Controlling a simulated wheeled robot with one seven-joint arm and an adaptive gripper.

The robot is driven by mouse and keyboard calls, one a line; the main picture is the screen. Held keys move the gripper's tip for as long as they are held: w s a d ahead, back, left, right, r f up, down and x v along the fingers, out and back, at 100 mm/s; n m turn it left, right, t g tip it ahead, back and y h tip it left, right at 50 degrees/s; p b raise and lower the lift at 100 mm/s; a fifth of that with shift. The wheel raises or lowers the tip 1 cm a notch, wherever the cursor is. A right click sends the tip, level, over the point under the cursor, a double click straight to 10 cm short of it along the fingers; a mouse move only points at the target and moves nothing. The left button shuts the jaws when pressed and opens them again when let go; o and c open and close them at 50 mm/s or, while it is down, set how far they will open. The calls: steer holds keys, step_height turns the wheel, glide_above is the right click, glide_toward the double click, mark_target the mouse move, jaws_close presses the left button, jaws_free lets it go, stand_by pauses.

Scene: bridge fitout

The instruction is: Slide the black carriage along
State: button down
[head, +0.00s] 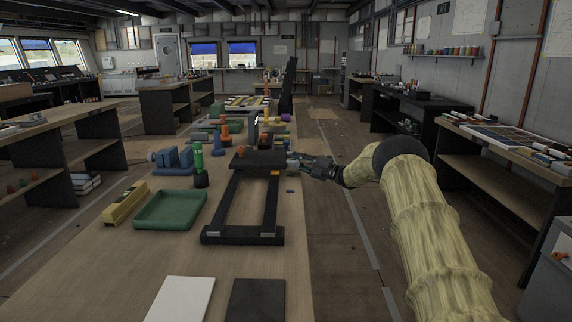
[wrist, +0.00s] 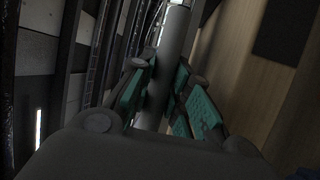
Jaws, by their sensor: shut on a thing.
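The black carriage (head: 258,158) sits across the far end of a black frame with two long rails (head: 271,205) on the wooden bench. My gripper (head: 298,163) is at the carriage's right end, reaching in from the right. In the wrist view my gripper (wrist: 165,92) has its teal-padded fingers closed around a grey round bar (wrist: 176,45). This bar appears to be the carriage's handle; its join to the carriage is hidden. A small orange mark (head: 275,173) shows on the right rail just in front of the carriage.
A green tray (head: 171,225), a yellow block (head: 125,203), a green-handled tool (head: 199,166) and a blue vise (head: 173,160) stand left of the frame. White (head: 181,300) and dark (head: 257,300) plates lie in front. Several coloured parts crowd the bench beyond the carriage.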

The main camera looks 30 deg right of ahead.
steer(key=shift+d, duration=0.1)
steer(key=c, duration=1.3)
jaws_free()
steer(key=shift+d+f, duration=0.1)
steer(key=v, duration=1.2)
